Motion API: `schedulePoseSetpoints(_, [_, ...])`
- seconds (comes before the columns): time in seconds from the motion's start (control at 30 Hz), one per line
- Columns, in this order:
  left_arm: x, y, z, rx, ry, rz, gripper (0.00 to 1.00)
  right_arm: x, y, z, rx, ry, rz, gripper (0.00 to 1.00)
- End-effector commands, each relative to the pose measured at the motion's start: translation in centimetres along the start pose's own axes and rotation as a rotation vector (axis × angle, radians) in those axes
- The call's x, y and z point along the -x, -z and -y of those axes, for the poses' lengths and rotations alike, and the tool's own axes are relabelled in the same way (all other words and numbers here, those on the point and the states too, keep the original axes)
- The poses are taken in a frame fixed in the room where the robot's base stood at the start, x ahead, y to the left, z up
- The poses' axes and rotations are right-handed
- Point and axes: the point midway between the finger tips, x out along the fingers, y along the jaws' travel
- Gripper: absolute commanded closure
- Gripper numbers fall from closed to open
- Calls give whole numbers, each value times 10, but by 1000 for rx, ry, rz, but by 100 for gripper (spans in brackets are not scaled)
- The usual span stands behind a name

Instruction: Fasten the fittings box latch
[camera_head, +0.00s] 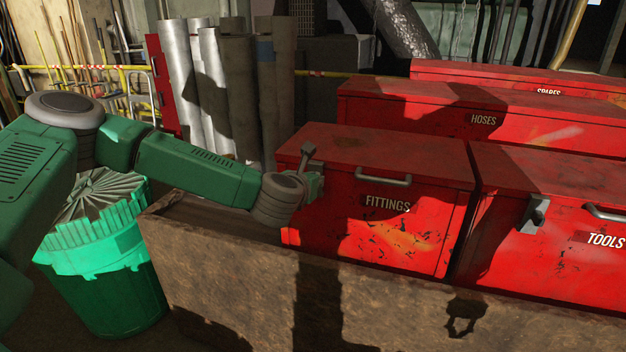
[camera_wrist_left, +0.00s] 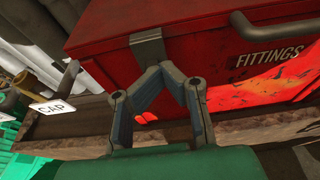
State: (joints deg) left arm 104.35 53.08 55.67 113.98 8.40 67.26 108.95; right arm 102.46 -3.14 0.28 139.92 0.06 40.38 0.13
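The red fittings box (camera_head: 390,225) stands at the centre of the head view, lid down, with a grey handle and a FITTINGS label. Its grey latch (camera_head: 309,152) is at the front left; in the head view its upper end stands up above the lid edge. In the left wrist view the latch (camera_wrist_left: 148,47) runs over the front top edge. My left gripper (camera_head: 315,186) is just below the latch. In the wrist view its fingertips (camera_wrist_left: 164,69) meet at the latch's lower end; contact is unclear. My right gripper is not in view.
A rusty trough wall (camera_head: 240,275) runs in front of the boxes. The tools box (camera_head: 570,250) stands close on the right, the hoses box (camera_head: 480,105) behind. A green bin (camera_head: 105,265) and pipes (camera_head: 225,95) are on the left. A CAP tag (camera_wrist_left: 53,107) shows left.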

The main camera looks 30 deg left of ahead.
Motion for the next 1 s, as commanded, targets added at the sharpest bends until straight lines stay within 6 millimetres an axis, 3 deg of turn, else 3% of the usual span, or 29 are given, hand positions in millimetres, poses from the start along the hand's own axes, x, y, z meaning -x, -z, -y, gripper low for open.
schedulePoseSetpoints(0.5, [82,-2,1,1,11,1,100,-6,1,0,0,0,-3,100])
schedulePoseSetpoints(0.87, [97,-2,5,-8,11,0,100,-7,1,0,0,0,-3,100])
schedulePoseSetpoints(1.0, [99,22,24,-134,69,-32,100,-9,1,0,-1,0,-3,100])
